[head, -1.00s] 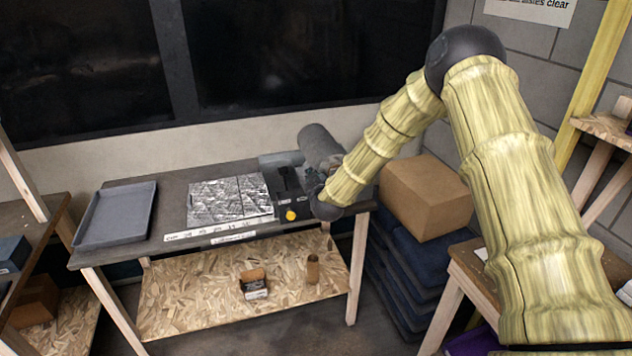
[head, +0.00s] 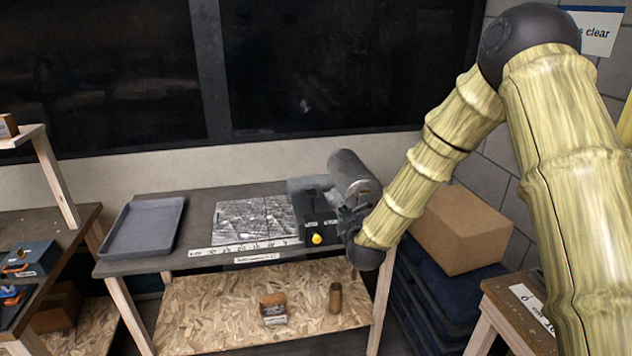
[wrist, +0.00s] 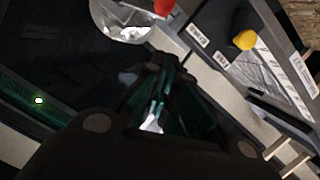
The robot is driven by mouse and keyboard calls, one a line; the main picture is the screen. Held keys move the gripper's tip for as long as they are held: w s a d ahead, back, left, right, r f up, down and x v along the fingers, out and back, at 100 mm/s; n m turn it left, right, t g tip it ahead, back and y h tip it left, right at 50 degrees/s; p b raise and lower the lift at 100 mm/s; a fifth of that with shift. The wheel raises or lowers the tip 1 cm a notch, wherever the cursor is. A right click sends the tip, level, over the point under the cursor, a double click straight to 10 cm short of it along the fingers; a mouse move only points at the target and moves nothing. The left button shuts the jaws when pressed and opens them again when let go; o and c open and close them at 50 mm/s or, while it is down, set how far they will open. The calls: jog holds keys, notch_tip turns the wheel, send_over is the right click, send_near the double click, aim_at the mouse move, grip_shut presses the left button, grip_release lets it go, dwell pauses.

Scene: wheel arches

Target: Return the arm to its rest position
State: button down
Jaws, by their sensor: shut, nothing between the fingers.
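My gripper (wrist: 165,70) shows as a dark shape in the middle of the wrist view, its fingers together and empty. In the head view my arm reaches down from the right to a dark joint beside the right end of the workbench (head: 190,262). The gripper cannot be made out clearly there, behind or among the dark and grey parts at that end. A black box with a yellow button (head: 317,239) sits on the bench close to my arm's end. Its yellow button (wrist: 245,40) also shows in the wrist view, apart from the fingers.
A grey tray (head: 143,228) and a silvery sheet (head: 255,221) lie on the bench. A small block (head: 273,309) and a brown cylinder (head: 335,298) stand on the lower shelf. A cardboard box (head: 458,228) on dark stacked bins (head: 440,300) stands right of the bench.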

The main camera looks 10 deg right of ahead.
jog(key=s+a+f+m+g+y, duration=0.15)
jog(key=s+f+g, duration=0.65)
jog(key=s+f, duration=1.8)
jog(key=s+f+m+g, duration=0.1)
jog(key=s+f+g, duration=0.2)
jog(key=s, duration=1.1)
jog(key=s+d+f+m+g, duration=0.1)
jog(key=s+f+g, duration=0.3)
jog(key=s, duration=1.1)
notch_tip(320, 180, down, 3)
jog(key=shift+f+m, duration=0.15)
jog(key=shift+m, duration=0.4)
jog(key=shift+d+h, duration=0.1)
jog(key=shift+h, duration=0.15)
